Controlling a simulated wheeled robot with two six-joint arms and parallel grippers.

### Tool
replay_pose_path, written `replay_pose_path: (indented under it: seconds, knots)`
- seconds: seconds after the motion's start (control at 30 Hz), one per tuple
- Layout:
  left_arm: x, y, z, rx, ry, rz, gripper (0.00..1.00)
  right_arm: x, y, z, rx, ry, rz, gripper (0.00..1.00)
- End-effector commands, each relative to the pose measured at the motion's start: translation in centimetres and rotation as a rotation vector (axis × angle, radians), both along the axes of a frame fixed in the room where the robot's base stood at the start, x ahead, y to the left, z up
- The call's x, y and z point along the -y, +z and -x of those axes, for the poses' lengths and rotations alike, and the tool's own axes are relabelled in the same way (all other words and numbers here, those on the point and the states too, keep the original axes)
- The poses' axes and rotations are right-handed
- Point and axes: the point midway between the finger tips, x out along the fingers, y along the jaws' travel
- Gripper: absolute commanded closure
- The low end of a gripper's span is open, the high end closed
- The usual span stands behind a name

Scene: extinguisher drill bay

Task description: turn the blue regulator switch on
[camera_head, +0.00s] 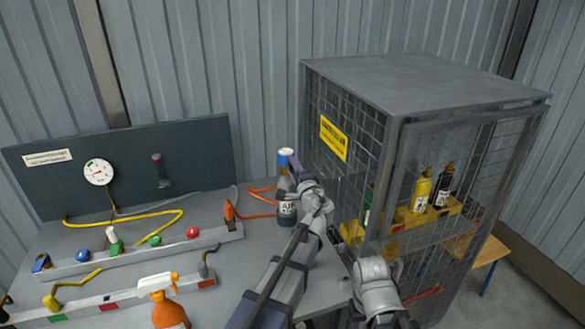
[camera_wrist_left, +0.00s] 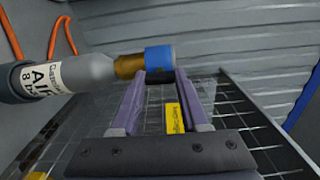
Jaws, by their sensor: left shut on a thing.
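A grey cylinder (camera_head: 287,208) with an "AIR" label and a blue cap (camera_head: 285,154) stands upright on the bench in the head view. In the left wrist view, the cylinder (camera_wrist_left: 90,74) has a brass neck and the blue cap (camera_wrist_left: 158,59) with a dark part below it. My left gripper (camera_head: 296,166) is shut on the blue cap; its fingers (camera_wrist_left: 160,76) lie on either side of the dark part. A blue switch (camera_head: 41,262) and a blue knob (camera_head: 83,256) sit on the bench's rail at left. My right gripper (camera_head: 374,270) is beside the cage; its jaws are unclear.
A mesh cage (camera_head: 385,150) close to the right holds a yellow bottle (camera_head: 421,190) and a black one (camera_head: 443,186). A gauge (camera_head: 98,171) is on the dark backboard (camera_head: 200,150). Hoses and an orange spray bottle (camera_head: 168,312) occupy the left bench.

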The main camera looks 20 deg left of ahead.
Motion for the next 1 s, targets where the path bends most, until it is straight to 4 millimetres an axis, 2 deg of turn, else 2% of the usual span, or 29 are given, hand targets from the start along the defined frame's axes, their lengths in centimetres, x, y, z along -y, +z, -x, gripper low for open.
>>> replay_pose_path:
  seconds: [0.67,0.7,0.93,1.0]
  knots:
    - [0.00,-0.03,0.00,0.028,0.000,0.043,1.00,0.00,-0.01,0.00,0.000,0.000,0.000,0.50]
    - [0.00,-0.03,0.00,0.028,0.000,0.043,0.51,0.00,-0.01,0.00,0.000,0.000,0.000,0.50]
    - [0.00,-0.02,0.00,0.027,0.000,0.041,0.25,0.00,-0.01,0.00,0.000,0.000,0.000,0.50]
    - [0.00,-0.01,0.00,0.027,0.000,0.041,0.25,0.00,-0.01,0.00,0.000,0.000,0.000,0.50]
